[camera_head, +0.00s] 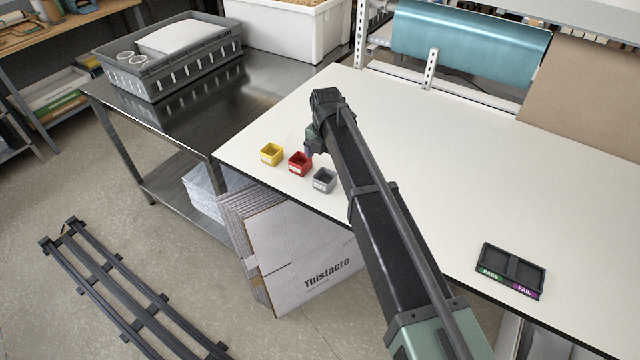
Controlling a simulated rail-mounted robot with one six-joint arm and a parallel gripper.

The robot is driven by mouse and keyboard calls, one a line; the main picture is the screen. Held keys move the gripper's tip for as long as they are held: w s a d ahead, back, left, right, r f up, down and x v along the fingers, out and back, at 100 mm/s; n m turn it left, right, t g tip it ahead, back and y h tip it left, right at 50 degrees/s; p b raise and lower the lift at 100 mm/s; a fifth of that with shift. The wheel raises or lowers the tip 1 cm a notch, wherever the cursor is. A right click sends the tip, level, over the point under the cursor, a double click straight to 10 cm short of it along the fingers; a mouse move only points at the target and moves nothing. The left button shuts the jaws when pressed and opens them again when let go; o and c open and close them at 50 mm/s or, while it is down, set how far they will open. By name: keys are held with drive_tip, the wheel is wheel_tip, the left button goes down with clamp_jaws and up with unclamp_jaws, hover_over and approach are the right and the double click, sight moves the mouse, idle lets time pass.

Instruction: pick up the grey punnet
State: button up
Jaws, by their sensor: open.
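My gripper (309,150) hangs from the end of my arm, a little above and behind the punnets. It is apart from the grey punnet, up and to its left in the picture. It is open, though the arm's end partly hides its fingers. Nothing shows between them.
A red punnet (299,164) and a yellow punnet (270,154) stand in a row left of the grey one. A black PASS/FAIL tray (511,269) lies at the right front. The table between is clear. A grey crate (172,75) stands on the steel bench.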

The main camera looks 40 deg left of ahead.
drive_tip(key=b, duration=0.3)
hover_over(325, 180)
drive_tip(key=s+d, duration=0.2)
drive_tip(key=f, duration=0.4)
drive_tip(key=shift+w+a+f, duration=0.1)
drive_tip(key=shift+a+f, duration=0.15)
drive_tip(key=f+b, duration=0.5)
drive_tip(key=shift+w+a+f+b, duration=0.1)
drive_tip(key=shift+a+f+b, duration=0.15)
drive_tip(key=shift+b, duration=0.1)
drive_tip(key=shift+d+r, duration=0.1)
drive_tip(key=shift+r, duration=0.1)
drive_tip(key=c, duration=1)
